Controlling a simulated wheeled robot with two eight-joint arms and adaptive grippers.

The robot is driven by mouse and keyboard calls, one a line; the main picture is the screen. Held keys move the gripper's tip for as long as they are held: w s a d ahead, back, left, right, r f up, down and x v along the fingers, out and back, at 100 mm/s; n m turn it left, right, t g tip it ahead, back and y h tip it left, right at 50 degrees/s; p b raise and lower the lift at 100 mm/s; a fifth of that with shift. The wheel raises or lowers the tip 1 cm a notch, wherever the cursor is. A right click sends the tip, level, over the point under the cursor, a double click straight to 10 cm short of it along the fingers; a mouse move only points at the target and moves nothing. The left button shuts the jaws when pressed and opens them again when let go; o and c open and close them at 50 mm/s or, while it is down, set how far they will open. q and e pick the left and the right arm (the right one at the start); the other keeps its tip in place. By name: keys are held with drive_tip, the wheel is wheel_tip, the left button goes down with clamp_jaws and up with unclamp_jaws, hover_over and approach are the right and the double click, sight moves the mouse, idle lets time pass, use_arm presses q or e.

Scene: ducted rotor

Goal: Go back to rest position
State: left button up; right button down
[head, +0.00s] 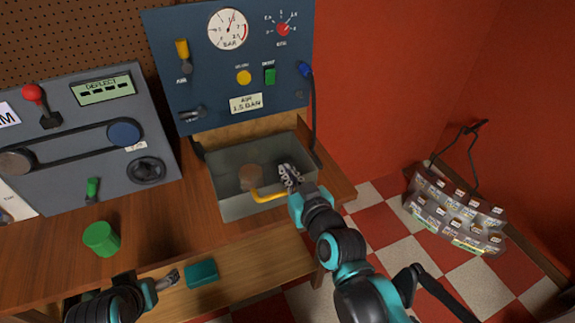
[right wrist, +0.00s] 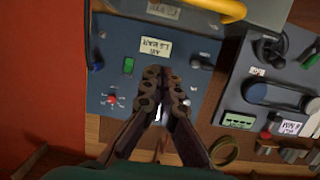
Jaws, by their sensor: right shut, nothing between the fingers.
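My right gripper (head: 291,175) is over the right part of a grey open basin (head: 232,165) set in the wooden bench, its fingers pointing to the blue panel. In the right wrist view its two dark fingers (right wrist: 163,90) are shut with nothing between them. My left gripper (head: 168,279) is low at the front of the bench, to the left of a teal block (head: 202,273); I cannot tell whether it is open or shut. A yellow bent handle (head: 268,196) lies across the basin's front, just left of my right gripper.
A blue panel (head: 205,70) with gauge, knobs and buttons stands behind the basin. A grey panel (head: 65,180) with belt and pulleys stands at left. A green cup (head: 101,239) stands on the bench. A labelled rack (head: 455,215) is at right over the checkered floor.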

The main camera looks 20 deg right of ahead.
drive_tip(key=shift+r, duration=1.3)
drive_tip(key=s+f+g, duration=0.8)
drive_tip(key=s+f, duration=0.2)
drive_tip(key=f, duration=0.3)
drive_tip(key=shift+s+a+f, duration=0.15)
drive_tip(key=shift+a+f, duration=0.1)
drive_tip(key=shift+a, duration=0.05)
